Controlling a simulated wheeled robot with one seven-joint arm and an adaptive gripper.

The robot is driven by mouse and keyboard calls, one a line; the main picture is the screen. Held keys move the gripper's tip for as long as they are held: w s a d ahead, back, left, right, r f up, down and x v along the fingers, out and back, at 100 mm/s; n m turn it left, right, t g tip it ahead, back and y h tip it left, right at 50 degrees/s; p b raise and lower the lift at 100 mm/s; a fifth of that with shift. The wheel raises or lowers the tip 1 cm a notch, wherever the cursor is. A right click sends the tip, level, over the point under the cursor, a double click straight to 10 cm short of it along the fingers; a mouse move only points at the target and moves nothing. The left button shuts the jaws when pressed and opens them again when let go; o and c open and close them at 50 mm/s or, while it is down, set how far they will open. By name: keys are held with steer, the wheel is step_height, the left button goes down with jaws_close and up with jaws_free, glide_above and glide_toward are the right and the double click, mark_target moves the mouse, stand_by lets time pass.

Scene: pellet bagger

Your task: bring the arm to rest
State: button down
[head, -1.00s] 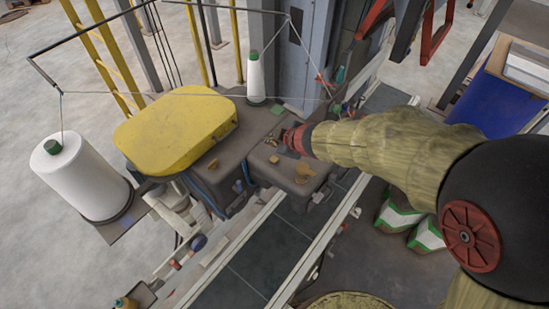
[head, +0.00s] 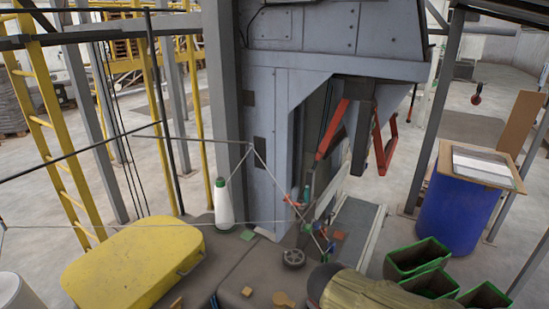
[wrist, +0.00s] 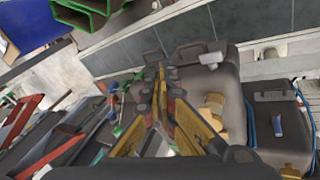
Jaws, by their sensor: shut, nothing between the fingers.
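My gripper (wrist: 160,88) shows in the wrist view with its two yellow-and-dark fingers closed together at the tips and nothing between them. In the head view only my sleeved forearm shows at the bottom edge, right of the machine's dark top (head: 240,268). The fingers cannot be made out there.
A yellow cover (head: 135,262) and a white thread cone (head: 223,206) stand left of my arm. Thin threads cross above the machine. Grey bagger housing (head: 300,110) with red brackets (head: 383,135) rises behind. Green-rimmed boxes (head: 418,257) and a blue drum (head: 460,207) are at right.

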steer(key=s+d+f+m+b, duration=0.1)
steer(key=s+f+m+b, duration=0.1)
steer(key=s+b, duration=0.3)
steer(key=s+d+f+m+y+b, duration=0.1)
steer(key=s+d+m+b, duration=0.1)
steer(key=s+b, duration=0.3)
steer(key=s+d+f+m+y+b, duration=0.1)
steer(key=s+d+f+m+b, duration=0.1)
steer(key=s+b, duration=0.4)
steer(key=shift+s+f+m, duration=0.3)
steer(key=shift+f+m, duration=0.05)
steer(key=shift+m, duration=0.45)
steer(key=shift+d, duration=0.1)
